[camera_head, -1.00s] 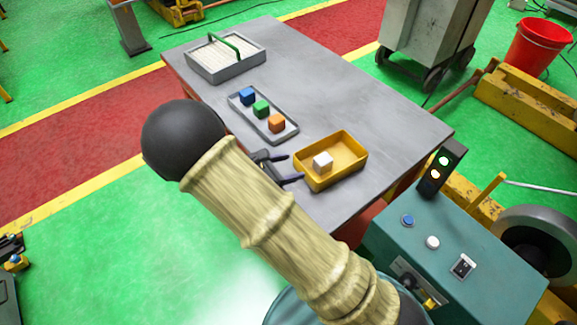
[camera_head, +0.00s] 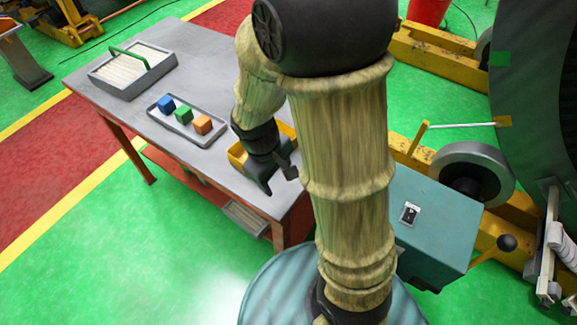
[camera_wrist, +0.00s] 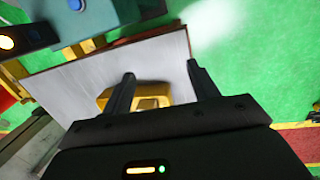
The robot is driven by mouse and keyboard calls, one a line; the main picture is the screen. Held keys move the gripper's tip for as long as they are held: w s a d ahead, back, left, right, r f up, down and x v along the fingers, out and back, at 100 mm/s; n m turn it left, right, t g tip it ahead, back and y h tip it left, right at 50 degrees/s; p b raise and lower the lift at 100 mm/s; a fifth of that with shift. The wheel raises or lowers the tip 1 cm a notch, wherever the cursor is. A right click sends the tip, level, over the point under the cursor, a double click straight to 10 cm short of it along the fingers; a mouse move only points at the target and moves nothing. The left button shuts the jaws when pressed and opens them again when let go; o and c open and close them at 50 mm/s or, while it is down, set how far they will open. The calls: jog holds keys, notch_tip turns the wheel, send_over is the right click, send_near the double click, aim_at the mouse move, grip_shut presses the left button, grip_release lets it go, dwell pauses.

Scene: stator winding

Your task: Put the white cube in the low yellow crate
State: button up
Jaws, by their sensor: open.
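The low yellow crate (camera_head: 236,155) stands near the front end of the grey table. In the head view my arm and gripper cover most of it. It also shows in the wrist view (camera_wrist: 150,89), beyond the gap between my fingers. The white cube is hidden behind my arm in the head view, and I cannot make it out in the wrist view. My gripper (camera_head: 276,177) is beside the crate on its near side, over the table's front end. Its two fingers are apart with nothing between them in the wrist view (camera_wrist: 160,70).
A grey box with a green handle (camera_head: 130,70) stands at the table's far end. A teal control box (camera_head: 430,220) is to the right.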

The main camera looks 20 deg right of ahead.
jog(key=r+m+t, duration=0.1)
jog(key=m, duration=0.1)
jog(key=s+d+r+m+y, duration=0.1)
jog(key=m, duration=0.1)
jog(key=d+r+m+t+y, duration=0.1)
jog(key=r+m, duration=0.1)
jog(key=shift+s+d+t, duration=0.2)
jog(key=shift+s+t, duration=0.1)
jog(key=shift+s, duration=0.1)
jog(key=shift+r, duration=0.25)
dwell(0.6)
